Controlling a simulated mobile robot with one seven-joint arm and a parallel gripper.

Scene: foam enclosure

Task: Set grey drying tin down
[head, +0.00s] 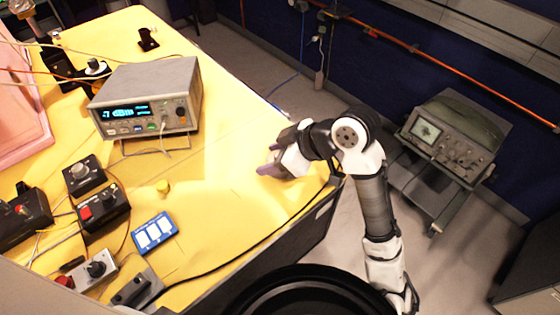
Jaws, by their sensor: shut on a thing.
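My gripper (271,160) is over the right part of the yellow table (235,205), near the table's right edge. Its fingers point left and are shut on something. I take this to be the grey drying tin, but the wrist and fingers hide nearly all of it and its outline cannot be made out. I cannot tell whether it touches the tabletop. No other grey tin shows clearly on the table.
A grey bench instrument (150,97) with a lit display stands left of my gripper. Control boxes (100,205) and cables crowd the left. Yellow surface around my gripper is clear. An oscilloscope (450,140) stands on a cart at right.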

